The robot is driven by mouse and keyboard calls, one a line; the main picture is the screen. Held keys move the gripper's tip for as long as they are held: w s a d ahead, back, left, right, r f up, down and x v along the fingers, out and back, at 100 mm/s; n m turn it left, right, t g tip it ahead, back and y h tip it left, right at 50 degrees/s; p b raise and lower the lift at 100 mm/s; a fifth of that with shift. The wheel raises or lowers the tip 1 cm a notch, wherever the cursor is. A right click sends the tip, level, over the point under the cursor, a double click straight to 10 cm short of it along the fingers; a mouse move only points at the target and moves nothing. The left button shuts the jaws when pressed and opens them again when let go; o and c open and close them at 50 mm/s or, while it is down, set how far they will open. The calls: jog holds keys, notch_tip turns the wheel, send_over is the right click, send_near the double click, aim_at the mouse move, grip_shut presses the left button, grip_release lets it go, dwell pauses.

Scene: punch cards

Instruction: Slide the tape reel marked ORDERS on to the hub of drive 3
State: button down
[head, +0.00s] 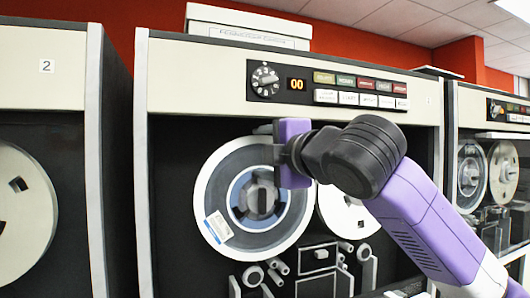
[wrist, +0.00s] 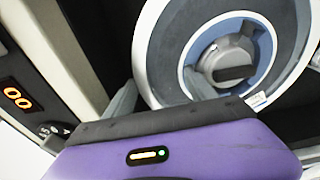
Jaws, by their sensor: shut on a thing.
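A large pale tape reel (head: 216,183) with a blue inner ring is at the left side of the middle drive (head: 185,62). A small white and blue label is on its lower left; its writing is too small to read. The grey hub (head: 260,196) shows through the reel's centre, also in the wrist view (wrist: 228,62). I cannot tell whether the reel is fully seated. My gripper (head: 290,152) is at the reel's upper right and shut on it; the fingertips are mostly hidden. No number shows on the middle drive.
A drive marked 2 (head: 47,66) with its own reel stands at the left. Another drive (head: 490,108) with reels stands at the right. A second reel (head: 345,212) sits beside the held one, partly behind my arm. Rollers and guides (head: 320,255) lie below.

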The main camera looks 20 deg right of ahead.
jog(key=shift+w+r, duration=0.1)
jog(key=shift+w, duration=0.15)
jog(key=shift+w, duration=0.25)
jog(key=shift+c, duration=1.1)
grip_release()
jog(key=shift+w, duration=0.1)
jog(key=shift+c, duration=1.3)
jog(key=s+b, duration=0.1)
jog(key=s, duration=0.9)
